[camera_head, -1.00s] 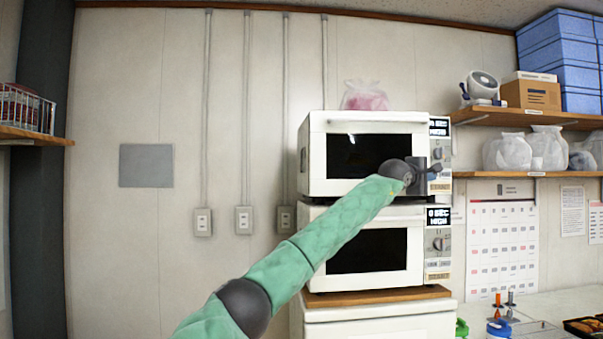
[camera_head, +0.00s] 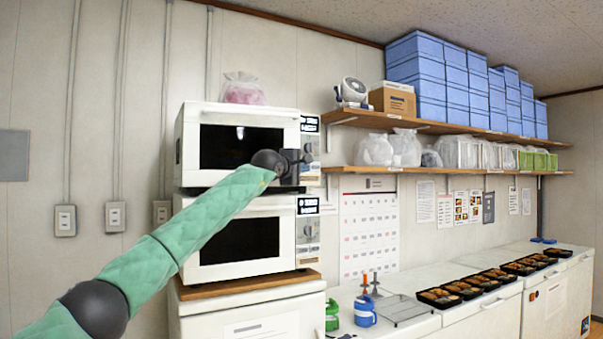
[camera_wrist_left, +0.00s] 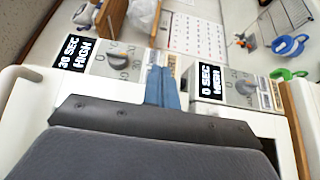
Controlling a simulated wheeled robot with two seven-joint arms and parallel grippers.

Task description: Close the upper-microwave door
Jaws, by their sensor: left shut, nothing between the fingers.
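The upper microwave (camera_head: 240,148) is white with a dark window and stands on the lower microwave (camera_head: 247,238). Its door (camera_head: 190,150) looks flush or nearly flush with the body; I cannot tell whether it is latched. My left gripper (camera_head: 305,158) is shut and empty at the right side of the upper door, in front of the control panel (camera_head: 310,140). In the left wrist view its blue fingers (camera_wrist_left: 163,88) lie together between the upper panel (camera_wrist_left: 115,58) and the lower panel (camera_wrist_left: 235,85). Contact with the door cannot be made out. My right gripper is out of view.
A pink bag (camera_head: 242,90) sits on top of the upper microwave. Wooden shelves (camera_head: 440,126) with bags and blue boxes are to the right. Below, a counter (camera_head: 400,325) holds a wire rack and several bento trays (camera_head: 480,282).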

